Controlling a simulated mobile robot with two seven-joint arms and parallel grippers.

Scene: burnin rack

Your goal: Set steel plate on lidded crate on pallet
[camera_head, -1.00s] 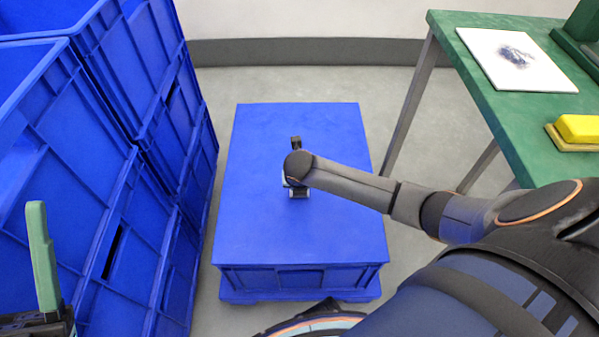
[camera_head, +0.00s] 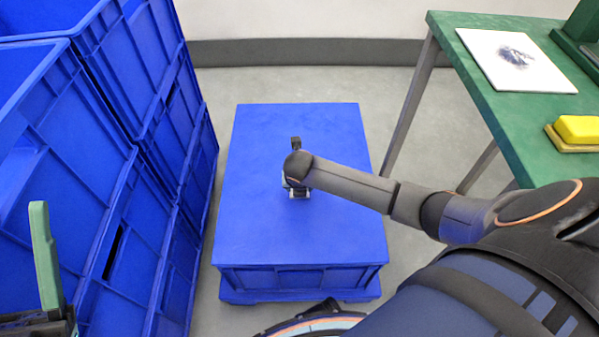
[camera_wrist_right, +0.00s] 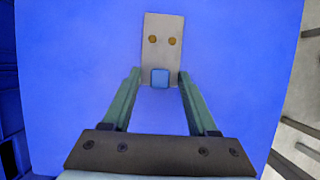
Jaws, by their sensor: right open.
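The lidded crate (camera_head: 255,215) is blue, with a flat lid, and sits low on the floor on a blue pallet (camera_head: 300,296). The steel plate (camera_wrist_right: 162,55) is a grey rectangle with two brass-coloured dots and a light blue block at its near end. My left gripper (camera_head: 45,258) shows one green finger.
Stacked blue crates (camera_head: 120,150) stand close on the left. A green table (camera_head: 490,85) at the right holds a white board (camera_head: 520,75) and a yellow block (camera_head: 578,129). Most of the lid around my right gripper is bare.

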